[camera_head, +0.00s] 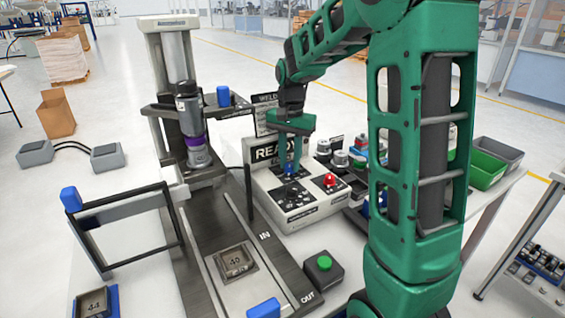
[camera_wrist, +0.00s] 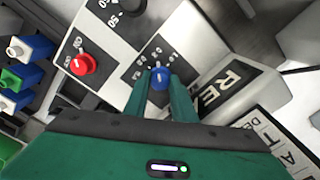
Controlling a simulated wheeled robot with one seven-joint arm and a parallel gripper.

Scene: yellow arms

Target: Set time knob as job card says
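The control box (camera_head: 318,205) stands on the bench with a READY display on it. A blue knob (camera_wrist: 160,77) sits on a black dial plate, with a red knob (camera_wrist: 83,64) beside it and a black knob (camera_wrist: 130,6) further off. In the head view the blue knob (camera_head: 291,168) is below my gripper (camera_head: 291,155). In the wrist view my gripper (camera_wrist: 160,85) points down at the panel, with one finger at each side of the blue knob. Whether the fingers touch it is unclear. A card headed WELD (camera_head: 265,112) stands behind the box, mostly hidden; its text is unreadable.
A press column (camera_head: 183,90) stands left of the box. A part marked 40 (camera_head: 235,262) lies in the IN/OUT track. A green push button (camera_head: 324,262) is in front. Green and grey bins (camera_head: 486,168) are further right.

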